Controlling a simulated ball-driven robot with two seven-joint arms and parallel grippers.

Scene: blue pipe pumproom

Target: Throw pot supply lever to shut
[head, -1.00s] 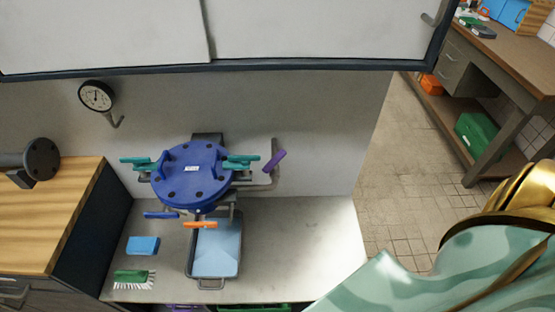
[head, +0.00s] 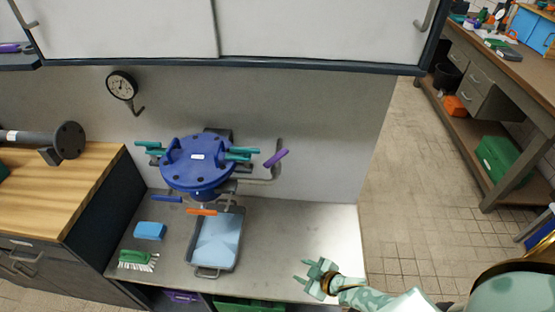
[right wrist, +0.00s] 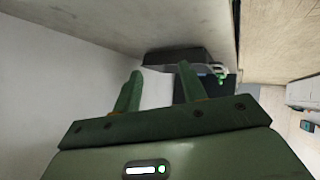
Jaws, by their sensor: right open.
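A blue round pot (head: 197,172) with a bolted lid stands against the back wall, with a small white label too small to read. Several coloured lever handles are around it: teal ones (head: 241,151) at the lid's sides, a purple one (head: 276,158) tilted on the pipe at right, a blue one (head: 167,199) and an orange one (head: 202,212) below. I cannot tell which is the supply lever. My right gripper (head: 308,274) is open and empty at the counter's front right, well apart from the pot; its fingers show in the right wrist view (right wrist: 160,75). My left gripper is out of view.
A grey tray (head: 235,240) sits below the pot. A blue sponge (head: 150,230) and green brush (head: 135,257) lie left of it. A gauge (head: 121,86) is on the wall. Cabinets (head: 320,30) overhang the steel counter (head: 310,225), whose right side is clear.

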